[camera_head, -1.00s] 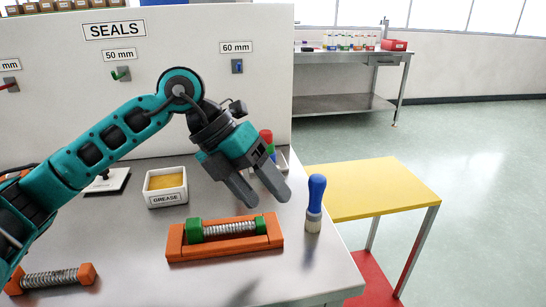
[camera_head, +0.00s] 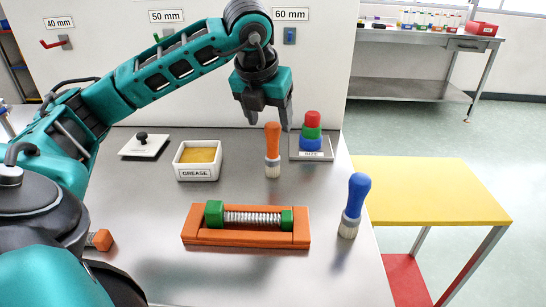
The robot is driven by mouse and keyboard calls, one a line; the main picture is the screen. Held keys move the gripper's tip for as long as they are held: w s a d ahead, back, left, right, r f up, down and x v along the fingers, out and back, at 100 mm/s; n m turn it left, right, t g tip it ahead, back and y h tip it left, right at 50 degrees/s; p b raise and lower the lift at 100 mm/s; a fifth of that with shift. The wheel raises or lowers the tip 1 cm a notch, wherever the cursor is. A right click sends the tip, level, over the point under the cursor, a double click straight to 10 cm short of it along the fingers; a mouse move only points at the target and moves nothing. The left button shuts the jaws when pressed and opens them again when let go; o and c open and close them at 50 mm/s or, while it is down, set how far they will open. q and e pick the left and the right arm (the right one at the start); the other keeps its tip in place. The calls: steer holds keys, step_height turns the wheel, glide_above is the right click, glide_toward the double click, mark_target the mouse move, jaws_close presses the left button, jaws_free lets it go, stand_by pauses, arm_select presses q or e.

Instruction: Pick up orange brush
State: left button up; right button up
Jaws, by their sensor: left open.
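The orange brush (camera_head: 272,150) stands upright on the grey metal table, its handle up and its pale bristles down. It is between the grease box and the stacked caps. My left gripper (camera_head: 270,120) is open and points down just above and around the level of the orange handle's top. Whether a finger touches the handle I cannot tell. A blue brush (camera_head: 353,205) stands upright near the table's right edge. My right gripper is not in view.
A white grease box (camera_head: 198,161) is left of the brush. Red, green and blue caps (camera_head: 312,132) stand stacked behind on the right. An orange cradle (camera_head: 246,239) with a spring and green ends lies in front. A yellow side table (camera_head: 430,190) is at right.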

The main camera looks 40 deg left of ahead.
mark_target(272, 124)
arm_select(q)
steer(key=x, duration=0.5)
steer(key=shift+w+f, duration=0.15)
steer(key=shift+w, duration=0.05)
steer(key=c, duration=1)
